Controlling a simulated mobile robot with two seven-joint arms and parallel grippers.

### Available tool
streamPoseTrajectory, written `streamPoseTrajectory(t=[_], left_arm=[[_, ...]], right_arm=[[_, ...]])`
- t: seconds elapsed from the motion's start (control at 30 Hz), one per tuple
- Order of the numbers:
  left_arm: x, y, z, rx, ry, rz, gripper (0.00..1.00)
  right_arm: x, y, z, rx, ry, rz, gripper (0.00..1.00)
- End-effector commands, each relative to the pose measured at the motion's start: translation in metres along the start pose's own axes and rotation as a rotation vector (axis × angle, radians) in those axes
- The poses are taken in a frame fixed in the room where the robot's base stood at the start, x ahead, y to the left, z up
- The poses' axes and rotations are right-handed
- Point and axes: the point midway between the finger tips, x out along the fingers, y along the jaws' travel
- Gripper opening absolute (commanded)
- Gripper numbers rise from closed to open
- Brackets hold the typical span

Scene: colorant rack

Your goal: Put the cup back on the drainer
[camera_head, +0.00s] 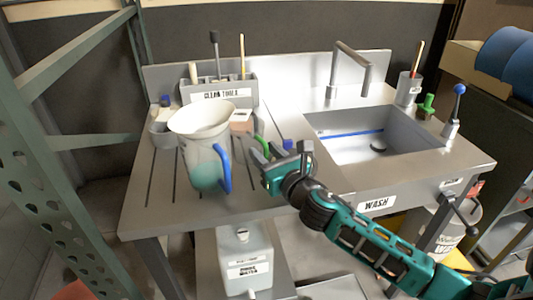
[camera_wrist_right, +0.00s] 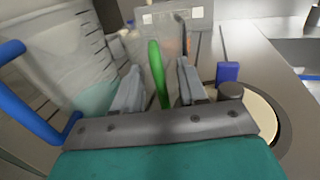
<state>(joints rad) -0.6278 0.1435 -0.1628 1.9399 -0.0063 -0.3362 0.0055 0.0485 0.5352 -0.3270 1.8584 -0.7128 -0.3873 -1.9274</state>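A large clear jug (camera_head: 203,160) with a blue handle and teal liquid stands on the grooved drainer (camera_head: 145,205); it fills the left of the right wrist view (camera_wrist_right: 60,65). Just right of it is a green handle (camera_head: 264,143), seemingly of a clear cup mostly hidden behind jug and gripper. My right gripper (camera_head: 275,160) is at this handle. In the wrist view the green handle (camera_wrist_right: 158,75) stands upright between the two open fingers (camera_wrist_right: 158,92), with small gaps at both sides. My left gripper is not in view.
A grey "Clean tools" caddy (camera_head: 222,92) stands behind the jug. A small blue item (camera_head: 287,144) is right of the gripper. The sink basin (camera_head: 365,150) with its tap (camera_head: 350,65) is further right. A green shelf frame (camera_head: 60,160) stands at left.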

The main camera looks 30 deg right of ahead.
Motion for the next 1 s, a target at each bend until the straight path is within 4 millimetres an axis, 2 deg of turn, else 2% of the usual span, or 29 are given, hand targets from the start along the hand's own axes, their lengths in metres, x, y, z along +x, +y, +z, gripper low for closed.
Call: streamPoseTrajectory(t=[0.27, 0.37, 0.8, 1.0], left_arm=[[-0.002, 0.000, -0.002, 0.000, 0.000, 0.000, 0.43], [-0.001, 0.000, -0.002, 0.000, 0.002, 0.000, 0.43], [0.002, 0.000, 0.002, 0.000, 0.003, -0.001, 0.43], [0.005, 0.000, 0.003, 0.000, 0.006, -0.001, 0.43]], right_arm=[[0.000, 0.000, 0.004, 0.001, -0.001, 0.000, 0.41], [-0.007, 0.000, 0.002, 0.000, 0.000, 0.001, 0.41], [-0.084, 0.000, 0.001, 0.000, 0.003, 0.001, 0.41], [-0.108, 0.000, 0.001, 0.001, 0.001, 0.001, 0.41]])
